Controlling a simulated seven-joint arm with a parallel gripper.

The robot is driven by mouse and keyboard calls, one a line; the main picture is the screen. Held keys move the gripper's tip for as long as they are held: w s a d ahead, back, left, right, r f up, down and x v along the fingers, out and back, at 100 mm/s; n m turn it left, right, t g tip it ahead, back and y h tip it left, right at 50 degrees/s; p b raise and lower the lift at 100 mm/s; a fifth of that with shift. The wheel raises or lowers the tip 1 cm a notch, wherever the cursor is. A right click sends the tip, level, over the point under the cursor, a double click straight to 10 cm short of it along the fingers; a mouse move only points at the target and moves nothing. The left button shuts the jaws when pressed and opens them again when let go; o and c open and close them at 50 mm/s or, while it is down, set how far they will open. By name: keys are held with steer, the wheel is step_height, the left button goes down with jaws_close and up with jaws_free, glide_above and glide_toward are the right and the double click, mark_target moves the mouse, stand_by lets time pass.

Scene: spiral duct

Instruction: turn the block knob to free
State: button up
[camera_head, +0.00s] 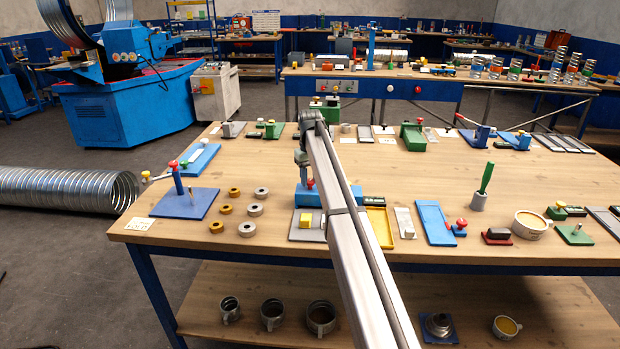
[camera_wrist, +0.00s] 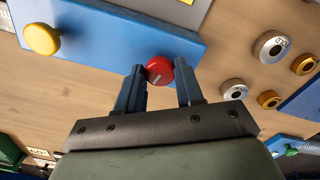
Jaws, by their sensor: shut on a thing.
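The blue block (camera_wrist: 110,35) lies across the upper left of the wrist view; in the head view the block (camera_head: 313,200) sits mid-table, partly behind my arm. A red knob (camera_wrist: 160,69) with a short pale mark line stands near its edge; the red knob (camera_head: 310,183) also shows in the head view. A yellow knob (camera_wrist: 42,38) is at the block's other end. My gripper (camera_wrist: 160,74) has its two blue fingers on either side of the red knob and is shut on it. Any lettering for the knob positions cannot be seen.
Grey and gold rings (camera_head: 247,229) stand to the left, near a blue plate with a post (camera_head: 188,204). A yellow tray (camera_head: 381,228) is to the right. Bare wood shows behind the block.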

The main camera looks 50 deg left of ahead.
mark_target(310, 180)
steer(key=shift+n, duration=1.5)
steer(key=o, duration=1)
steer(key=shift+o, duration=0.2)
steer(key=shift+r, duration=0.15)
step_height(310, 180, up, 14)
steer(key=shift+f, duration=0.25)
